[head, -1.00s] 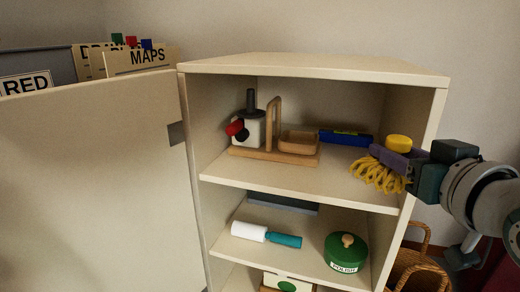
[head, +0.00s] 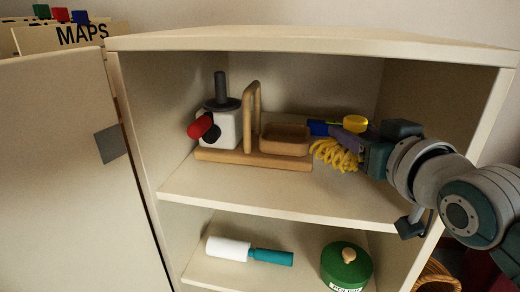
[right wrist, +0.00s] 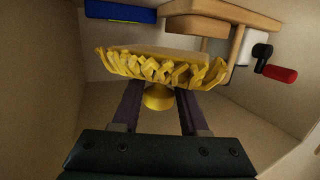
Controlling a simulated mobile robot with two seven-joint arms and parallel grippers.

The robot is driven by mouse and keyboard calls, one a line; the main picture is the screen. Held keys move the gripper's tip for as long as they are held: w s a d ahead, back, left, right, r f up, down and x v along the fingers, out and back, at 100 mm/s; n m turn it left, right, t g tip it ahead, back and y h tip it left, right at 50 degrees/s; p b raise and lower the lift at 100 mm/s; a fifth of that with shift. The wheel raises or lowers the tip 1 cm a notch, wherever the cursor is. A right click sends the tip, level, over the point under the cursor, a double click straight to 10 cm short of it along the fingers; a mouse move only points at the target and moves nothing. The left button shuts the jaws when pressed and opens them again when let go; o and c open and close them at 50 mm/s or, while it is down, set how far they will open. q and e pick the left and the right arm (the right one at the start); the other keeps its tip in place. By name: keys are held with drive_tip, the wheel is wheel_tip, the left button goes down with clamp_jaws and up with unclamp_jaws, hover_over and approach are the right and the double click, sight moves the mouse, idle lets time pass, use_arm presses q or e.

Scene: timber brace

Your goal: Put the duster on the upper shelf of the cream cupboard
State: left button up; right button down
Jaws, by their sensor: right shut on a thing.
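The duster (head: 335,156), with a yellow looped fringe and a yellow knob, is over the right part of the upper shelf (head: 250,190) of the cream cupboard (head: 300,42). My right gripper (head: 350,137) is shut on it, reaching in from the right. In the right wrist view the duster (right wrist: 160,66) sits across the fingertips, its knob between the purple fingers. I cannot tell whether the fringe touches the shelf. My left gripper is not in view.
A wooden stand (head: 255,158) with a white, red-handled device (head: 222,128) fills the upper shelf's left and middle. A blue box (head: 318,127) lies behind the duster. The shelf front is clear. The lower shelf holds a white-and-teal roller (head: 250,251) and green tin (head: 346,268). The door (head: 70,170) stands open.

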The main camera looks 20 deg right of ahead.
sight(343, 190)
drive_tip(key=f, duration=0.1)
drive_tip(key=f+b, duration=0.1)
drive_tip(key=f, duration=0.1)
drive_tip(key=shift+s+f, duration=0.3)
drive_tip(key=shift+f, duration=0.05)
drive_tip(key=f+b, duration=0.2)
drive_tip(key=f, duration=0.1)
drive_tip(key=shift+w+f+b, duration=0.15)
drive_tip(key=shift+w+b, duration=0.05)
drive_tip(key=shift+b, duration=0.15)
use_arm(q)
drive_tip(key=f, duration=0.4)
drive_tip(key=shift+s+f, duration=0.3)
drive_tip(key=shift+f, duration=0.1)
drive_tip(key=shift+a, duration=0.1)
use_arm(e)
drive_tip(key=shift+c, duration=2.2)
unclamp_jaws()
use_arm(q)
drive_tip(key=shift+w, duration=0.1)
